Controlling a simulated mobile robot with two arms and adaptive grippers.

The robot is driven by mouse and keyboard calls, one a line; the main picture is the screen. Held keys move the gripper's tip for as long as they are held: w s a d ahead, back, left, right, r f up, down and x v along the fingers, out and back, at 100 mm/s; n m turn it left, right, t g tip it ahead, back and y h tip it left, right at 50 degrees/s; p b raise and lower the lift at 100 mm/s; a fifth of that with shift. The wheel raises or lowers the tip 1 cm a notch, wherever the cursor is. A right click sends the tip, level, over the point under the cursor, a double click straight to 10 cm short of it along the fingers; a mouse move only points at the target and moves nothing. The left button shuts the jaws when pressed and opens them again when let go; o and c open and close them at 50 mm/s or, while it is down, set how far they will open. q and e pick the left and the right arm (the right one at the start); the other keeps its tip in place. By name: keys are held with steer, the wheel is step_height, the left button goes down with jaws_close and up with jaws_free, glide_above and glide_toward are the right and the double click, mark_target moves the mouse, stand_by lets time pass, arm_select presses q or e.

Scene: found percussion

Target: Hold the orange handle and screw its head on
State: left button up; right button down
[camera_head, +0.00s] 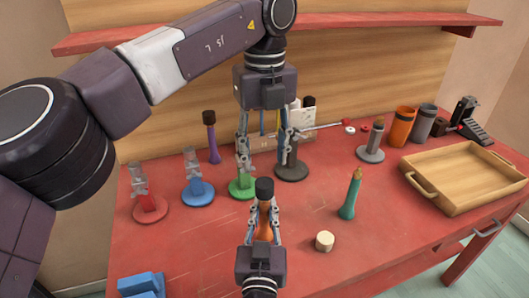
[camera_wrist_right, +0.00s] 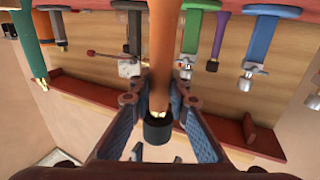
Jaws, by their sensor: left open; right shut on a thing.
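The orange handle (camera_head: 263,232) stands upright in my right gripper (camera_head: 263,208), which is shut on it; it also shows in the right wrist view (camera_wrist_right: 165,45). A black head (camera_head: 264,188) sits at the handle's top end. In the right wrist view the black head (camera_wrist_right: 158,131) is at the handle's brass tip (camera_wrist_right: 158,115), with some brass showing; I cannot tell how tightly it is seated. My left gripper (camera_head: 263,158) is open and empty, pointing down above and behind the black head in the head view, its fingers apart from it.
Red (camera_head: 150,209), blue (camera_head: 198,194) and green (camera_head: 240,190) stands are at left. A green handle (camera_head: 350,197) and a pale cylinder (camera_head: 325,241) stand at right. A wooden tray (camera_head: 425,182) is far right. A purple handle (camera_head: 213,150) stands behind. Blue blocks (camera_head: 141,285) lie front left.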

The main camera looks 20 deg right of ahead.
mark_target(264, 182)
arm_select(q)
steer(key=shift+f, duration=3.95)
steer(key=shift+c, duration=0.5)
jaws_close()
steer(key=m, duration=1.5)
steer(key=shift+m, duration=0.4)
steer(key=m, duration=0.5)
steer(key=shift+o, duration=0.9)
jaws_free()
